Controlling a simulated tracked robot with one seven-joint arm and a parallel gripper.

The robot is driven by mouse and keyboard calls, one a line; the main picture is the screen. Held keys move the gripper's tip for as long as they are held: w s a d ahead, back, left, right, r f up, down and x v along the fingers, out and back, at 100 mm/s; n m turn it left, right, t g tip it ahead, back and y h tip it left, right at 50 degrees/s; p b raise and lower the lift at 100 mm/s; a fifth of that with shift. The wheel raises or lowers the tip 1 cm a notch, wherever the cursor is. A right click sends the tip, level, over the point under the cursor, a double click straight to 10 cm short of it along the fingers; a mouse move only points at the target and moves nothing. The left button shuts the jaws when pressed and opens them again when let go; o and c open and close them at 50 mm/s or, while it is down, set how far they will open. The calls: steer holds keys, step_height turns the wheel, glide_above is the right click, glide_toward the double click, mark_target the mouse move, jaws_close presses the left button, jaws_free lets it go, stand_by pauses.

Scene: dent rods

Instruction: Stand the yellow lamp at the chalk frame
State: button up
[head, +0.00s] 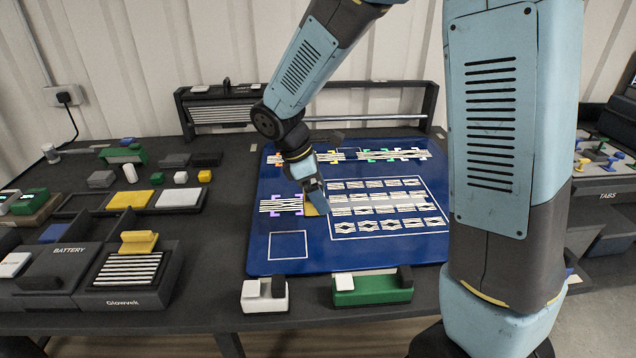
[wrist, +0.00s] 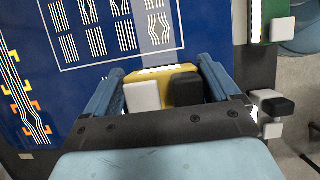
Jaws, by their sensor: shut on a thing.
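The yellow lamp (wrist: 152,72) is between the two fingers of my gripper (wrist: 160,84) in the wrist view, with a white block and a black block on its near side. In the head view my gripper (head: 314,195) is over the blue board, and a little of the yellow lamp (head: 311,211) shows beside the fingers; the rest is hidden. I cannot tell whether the lamp touches the board. The chalk frame (head: 288,233), a white square outline on the board's lower left, is empty. It lies below and left of my gripper.
The blue board (head: 336,252) carries a large outlined grid of striped patterns and bracketed strips. A white lamp (head: 264,302) and a green lamp (head: 373,297) stand at the front edge. Another yellow piece (head: 138,242) sits on the Glowvek box (head: 124,298) at left.

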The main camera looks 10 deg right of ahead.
steer(key=shift+f, duration=3.2)
steer(key=shift+d, duration=0.2)
steer(key=shift+f, duration=0.4)
steer(key=o, duration=0.9)
steer(key=shift+o, duration=0.2)
steer(key=shift+r, duration=0.1)
steer(key=v, duration=1.3)
steer(key=s+d+r+m+t+y, duration=0.2)
steer(key=s+d+r+m, duration=0.4)
steer(key=d+r+m, duration=0.45)
steer(key=s+d+r+m+t+y, duration=0.2)
steer(key=s+d+m+t, duration=0.1)
steer(key=s+d+m, duration=0.4)
steer(key=s+d, duration=0.3)
steer(key=s, duration=0.1)
steer(key=shift+s+r+t, duration=0.25)
steer(key=shift+r+t, duration=0.05)
steer(key=shift+t, duration=0.1)
